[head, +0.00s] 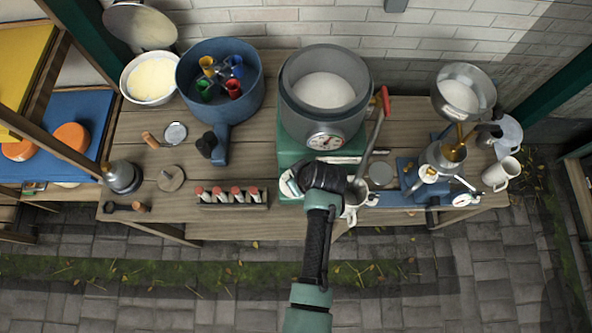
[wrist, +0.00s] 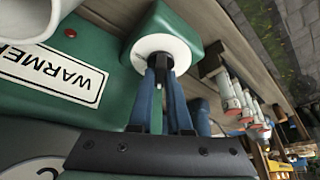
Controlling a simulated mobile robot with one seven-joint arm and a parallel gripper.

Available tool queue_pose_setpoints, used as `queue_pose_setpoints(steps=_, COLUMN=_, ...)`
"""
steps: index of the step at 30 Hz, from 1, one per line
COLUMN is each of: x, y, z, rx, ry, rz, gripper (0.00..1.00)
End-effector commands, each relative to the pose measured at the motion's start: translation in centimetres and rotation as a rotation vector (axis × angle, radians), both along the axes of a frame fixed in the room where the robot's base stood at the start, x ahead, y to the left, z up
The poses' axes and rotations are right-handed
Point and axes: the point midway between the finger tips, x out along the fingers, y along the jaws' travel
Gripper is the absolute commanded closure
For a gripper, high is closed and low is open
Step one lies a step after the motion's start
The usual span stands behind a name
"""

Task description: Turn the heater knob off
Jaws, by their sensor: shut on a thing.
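The green heater (head: 290,148) stands at the middle of the wooden bench with a grey pot (head: 293,95) of white contents on top. In the wrist view its front (wrist: 102,42) carries a "WARMER" label and a small red light. The heater knob (wrist: 150,46) is a white disc with a dark grip bar on the heater's front; its white edge also shows in the head view (head: 288,187). My gripper (wrist: 160,72) is shut on the knob's bar, its blue fingers on either side. In the head view my gripper (head: 306,178) hides most of the knob.
A rack of red-topped bottles (head: 232,197) stands left of the gripper. A white mug (head: 355,196) and a red-handled tool (head: 378,125) are close on the right. A blue pot (head: 218,75) with coloured cups is behind left. Paving in front is clear.

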Motion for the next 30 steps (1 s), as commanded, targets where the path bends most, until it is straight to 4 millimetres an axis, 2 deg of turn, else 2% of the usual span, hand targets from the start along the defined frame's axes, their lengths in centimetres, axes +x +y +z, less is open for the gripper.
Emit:
queue_pose_setpoints(steps=12, x=0.09, y=-0.1, z=-0.05, rx=0.0, ry=0.0, rz=0.189, gripper=1.0)
queue_pose_setpoints(steps=28, x=0.07, y=-0.09, z=0.0, rx=-0.002, ry=0.0, rz=0.215, gripper=1.0)
queue_pose_setpoints(steps=29, x=0.07, y=-0.09, z=0.0, rx=-0.002, ry=0.0, rz=0.215, gripper=0.8)
queue_pose_setpoints(steps=30, x=0.07, y=-0.09, z=0.0, rx=-0.002, ry=0.0, rz=0.215, gripper=0.73)
